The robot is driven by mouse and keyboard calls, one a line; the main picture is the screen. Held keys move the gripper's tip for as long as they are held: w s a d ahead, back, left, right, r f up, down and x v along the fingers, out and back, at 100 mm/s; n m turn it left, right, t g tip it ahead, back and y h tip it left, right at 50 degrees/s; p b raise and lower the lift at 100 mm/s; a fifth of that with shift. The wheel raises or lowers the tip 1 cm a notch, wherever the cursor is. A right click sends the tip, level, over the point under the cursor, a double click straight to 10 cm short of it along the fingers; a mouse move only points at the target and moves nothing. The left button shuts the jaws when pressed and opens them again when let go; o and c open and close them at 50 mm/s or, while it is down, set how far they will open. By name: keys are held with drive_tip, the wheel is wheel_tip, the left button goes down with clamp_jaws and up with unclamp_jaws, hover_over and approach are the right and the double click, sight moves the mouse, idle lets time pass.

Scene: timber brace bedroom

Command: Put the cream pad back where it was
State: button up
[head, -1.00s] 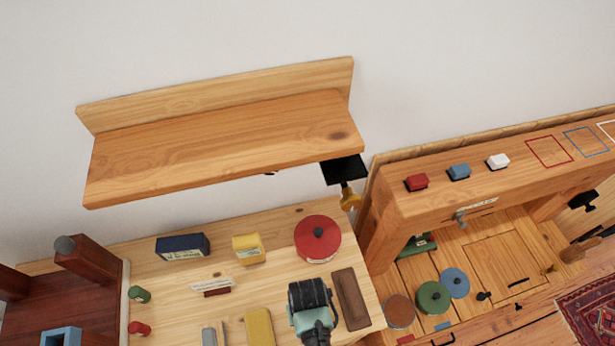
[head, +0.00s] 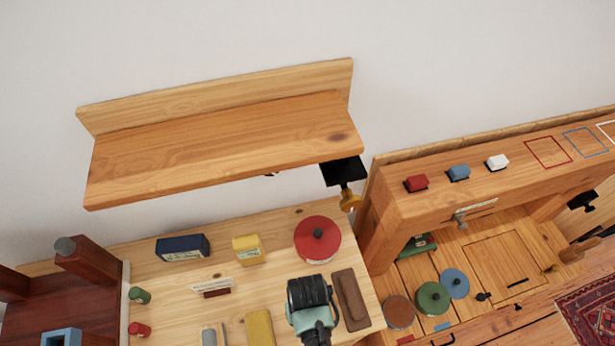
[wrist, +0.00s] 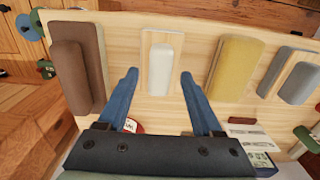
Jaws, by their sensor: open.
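The cream pad (wrist: 161,70) is a pale upright-looking block in the wrist view. It lies over a slightly larger pale rectangle (wrist: 163,35) on the light wooden table, and I cannot tell whether it touches it. My gripper (wrist: 158,78) has two blue fingers spread apart, one on each side of the cream pad, with gaps between. It holds nothing. In the head view my dark wrist covers the cream pad and my fingertips.
On the table (head: 200,265), a brown block (head: 350,300) and a yellow block (head: 259,328) flank my gripper. A grey block (wrist: 300,82), red disc (head: 318,240), navy box (head: 182,247) and yellow box (head: 248,249) are nearby. A wooden shelf (head: 220,150) overhangs the back.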

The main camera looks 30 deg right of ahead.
wheel_tip(320, 180, up, 10)
drive_tip(key=shift+f, duration=0.15)
drive_tip(key=shift+s, duration=0.1)
idle(0.6)
